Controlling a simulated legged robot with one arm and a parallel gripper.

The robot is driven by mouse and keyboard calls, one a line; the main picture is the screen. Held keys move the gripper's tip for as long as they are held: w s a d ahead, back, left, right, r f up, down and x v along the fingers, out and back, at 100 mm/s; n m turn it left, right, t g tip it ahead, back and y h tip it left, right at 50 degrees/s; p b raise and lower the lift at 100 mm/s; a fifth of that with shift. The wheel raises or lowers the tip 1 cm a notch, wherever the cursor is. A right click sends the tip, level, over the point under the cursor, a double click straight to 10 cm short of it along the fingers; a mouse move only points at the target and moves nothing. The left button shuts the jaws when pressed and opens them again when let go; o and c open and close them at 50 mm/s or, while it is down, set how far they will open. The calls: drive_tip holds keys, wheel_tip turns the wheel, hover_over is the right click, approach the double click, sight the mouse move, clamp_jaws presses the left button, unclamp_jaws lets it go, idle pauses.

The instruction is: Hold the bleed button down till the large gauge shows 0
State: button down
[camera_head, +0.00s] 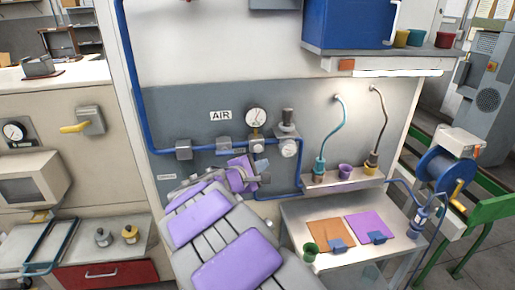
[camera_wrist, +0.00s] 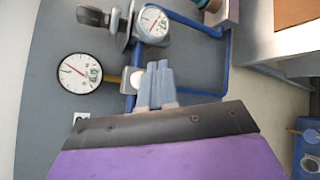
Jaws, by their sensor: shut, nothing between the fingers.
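The large gauge also shows at left in the wrist view (camera_wrist: 80,73). A round white knob (camera_wrist: 136,80), apparently the bleed button, sits on the fitting below the gauge. My gripper (camera_wrist: 158,70) is shut and empty, its fingertips close to the knob's side in the wrist view. I cannot tell whether they touch it. In the head view my arm partly covers the area below the fitting.
A smaller gauge (camera_head: 289,148) with a regulator is at right of the large one. A blue pipe (camera_head: 200,150) runs along the panel. A metal shelf (camera_head: 325,182) holding hoses and a purple cup, and a workbench (camera_head: 300,212), stand at right.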

sight(258, 148)
drive_tip(key=shift+w+a+p, duration=0.2)
drive_tip(key=shift+w+p, duration=0.15)
drive_tip(key=shift+w, duration=0.45)
drive_tip(key=shift+w+a+p, duration=0.2)
drive_tip(key=shift+w+p, duration=0.15)
drive_tip(key=shift+w, duration=0.4)
drive_tip(key=shift+w+a+p, duration=0.2)
drive_tip(key=shift+w+p, duration=0.15)
drive_tip(key=shift+w, duration=0.45)
drive_tip(key=shift+w, duration=0.1)
drive_tip(key=shift+w, duration=0.25)
drive_tip(key=shift+w+a+p, duration=0.2)
drive_tip(key=shift+w+p, duration=0.3)
drive_tip(key=shift+p, duration=0.1)
idle(2.6)
